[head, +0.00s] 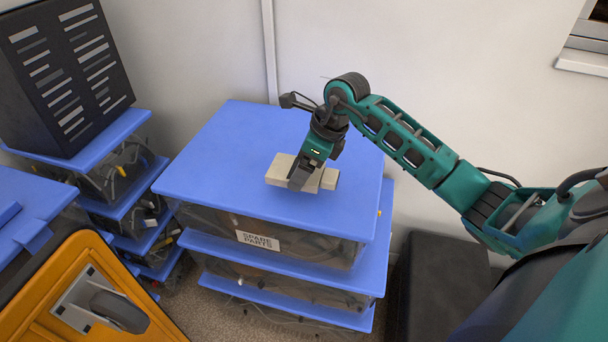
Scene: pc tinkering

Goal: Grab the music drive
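A small beige block-like object (278,170), which may be the music drive, lies on the blue lid (225,150) of the stacked bin marked "SPARE PARTS". No label on it can be read. My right gripper (300,180), on the arm coming in from the right, points down at the middle of the beige object and covers part of it. Its fingers overlap the object, but I cannot tell whether they are shut on it or only over it. My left gripper is not in view.
A black slotted case (65,75) stands on another blue-lidded stack at the left. An orange case with a wheel (118,310) is at the lower left. A dark box (440,285) stands right of the bins. The white wall is close behind. The lid around the object is clear.

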